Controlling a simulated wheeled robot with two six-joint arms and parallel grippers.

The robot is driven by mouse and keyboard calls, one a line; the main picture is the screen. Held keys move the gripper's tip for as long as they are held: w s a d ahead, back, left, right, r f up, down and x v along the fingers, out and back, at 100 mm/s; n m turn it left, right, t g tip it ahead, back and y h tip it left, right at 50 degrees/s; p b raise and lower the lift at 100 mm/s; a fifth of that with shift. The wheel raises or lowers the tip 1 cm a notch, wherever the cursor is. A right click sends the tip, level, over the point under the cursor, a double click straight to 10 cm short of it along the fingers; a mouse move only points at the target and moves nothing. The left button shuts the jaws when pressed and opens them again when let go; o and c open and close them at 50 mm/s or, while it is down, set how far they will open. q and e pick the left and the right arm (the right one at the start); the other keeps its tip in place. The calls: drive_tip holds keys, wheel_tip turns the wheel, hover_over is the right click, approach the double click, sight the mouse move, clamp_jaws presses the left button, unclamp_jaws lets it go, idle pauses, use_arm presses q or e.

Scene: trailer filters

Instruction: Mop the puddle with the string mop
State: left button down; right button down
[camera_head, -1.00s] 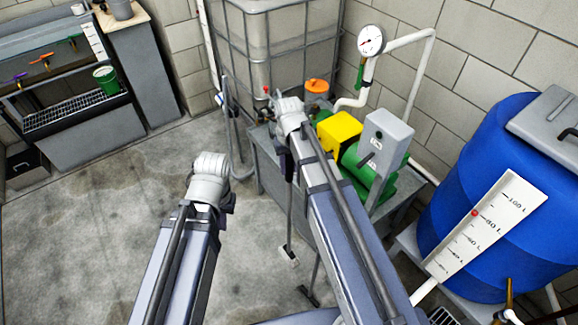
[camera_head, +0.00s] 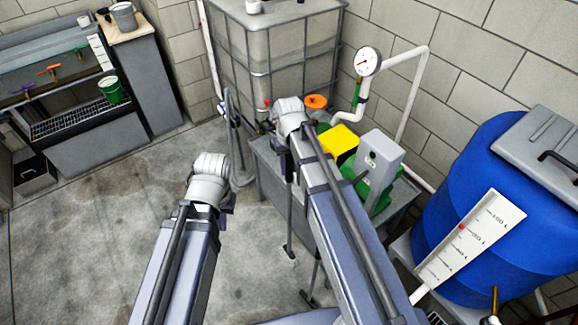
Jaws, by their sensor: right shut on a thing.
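My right gripper (camera_head: 283,142) is out in front of the grey pump stand, mostly hidden by its own wrist. It is shut on a thin grey pole (camera_head: 290,218), which hangs nearly upright below it. A small pale head shows at the pole's lower end; I cannot tell its strings, or whether it touches the floor. This looks like the mop. My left gripper (camera_head: 228,205) is over open floor to the left, mostly behind its wrist; its jaws cannot be made out. No clear-edged puddle shows; the concrete floor (camera_head: 110,235) has only faint darker patches.
The pump stand (camera_head: 270,175) with a green and yellow pump is close to my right arm. A caged tank (camera_head: 275,50) stands behind, a blue barrel (camera_head: 480,215) at right. A second pole with a dark foot (camera_head: 308,299) shows beside my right arm.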

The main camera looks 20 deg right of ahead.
wheel_tip(320, 180, up, 15)
drive_tip(key=p, duration=1.5)
drive_tip(key=shift+f, duration=0.15)
